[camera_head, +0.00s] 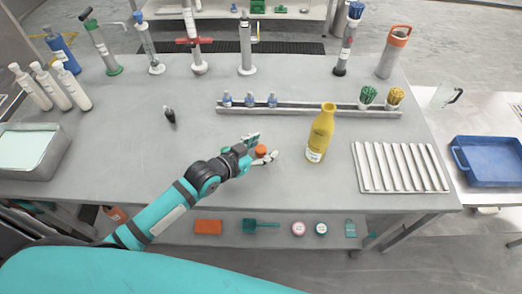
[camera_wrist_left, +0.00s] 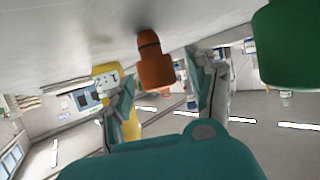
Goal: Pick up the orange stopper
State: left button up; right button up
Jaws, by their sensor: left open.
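The orange stopper (camera_head: 261,151) sits on the grey table near its front middle. In the left wrist view the orange stopper (camera_wrist_left: 153,66) is a small stepped cylinder with a dark band, touching the table surface at the top of that picture. My left gripper (camera_head: 262,148) is at the stopper, with its fingers apart. In the left wrist view my left gripper (camera_wrist_left: 166,75) shows one finger on each side of the stopper, with gaps and no clear contact. My right gripper is out of view.
A yellow bottle (camera_head: 320,133) stands just right of my left gripper. A ribbed tray (camera_head: 400,168) lies farther right. A long rack (camera_head: 310,110) with small bottles is behind. A small dark object (camera_head: 170,116) lies to the left. The table between is clear.

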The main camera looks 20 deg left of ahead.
pick_arm(q)
jog(key=shift+c, duration=0.3)
jog(key=c, duration=1)
jog(key=shift+c, duration=0.3)
jog(key=shift+r, duration=0.1)
